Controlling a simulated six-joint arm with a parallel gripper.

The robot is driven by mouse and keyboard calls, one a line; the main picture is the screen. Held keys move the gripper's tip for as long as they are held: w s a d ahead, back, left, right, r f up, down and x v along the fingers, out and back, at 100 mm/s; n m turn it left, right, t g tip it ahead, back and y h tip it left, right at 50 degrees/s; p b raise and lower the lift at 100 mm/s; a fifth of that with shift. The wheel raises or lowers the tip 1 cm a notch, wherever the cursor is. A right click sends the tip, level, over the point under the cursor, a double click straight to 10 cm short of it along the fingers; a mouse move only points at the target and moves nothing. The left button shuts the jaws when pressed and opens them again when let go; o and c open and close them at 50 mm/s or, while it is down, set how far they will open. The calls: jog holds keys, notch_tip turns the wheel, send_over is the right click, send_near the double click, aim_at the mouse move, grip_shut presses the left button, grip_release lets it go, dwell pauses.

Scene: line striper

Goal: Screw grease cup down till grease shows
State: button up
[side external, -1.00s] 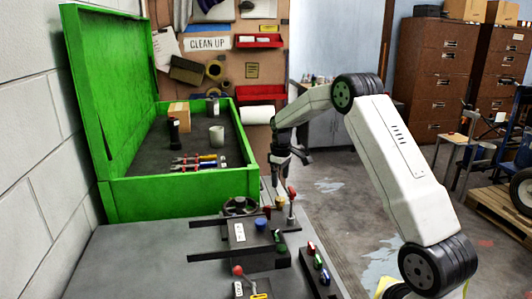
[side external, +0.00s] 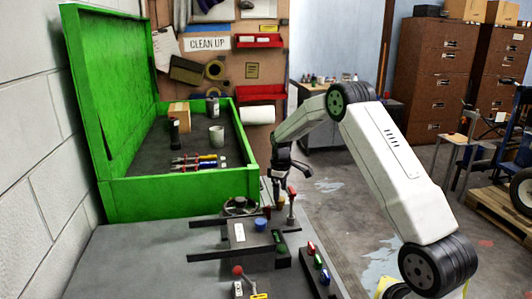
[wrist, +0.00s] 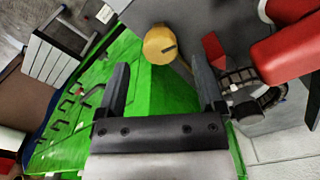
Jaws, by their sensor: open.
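In the wrist view a round, brass-yellow cap (wrist: 160,42), which looks like the grease cup, has a dark mark on its face. It lies between and just beyond the fingertips of my gripper (wrist: 159,62). The gripper is open with nothing between its fingers. In the side view the gripper (side external: 276,197) points down, just above the small brownish-yellow cap (side external: 267,211) on the machine. I cannot tell the exact gap, and no grease can be made out.
A blue knob (side external: 260,224) and black handwheel (side external: 240,206) are near. The open green toolbox (side external: 180,200) stands behind.

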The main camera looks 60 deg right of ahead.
aim_at(280, 202)
jog(key=shift+f, duration=1.55)
grip_shut()
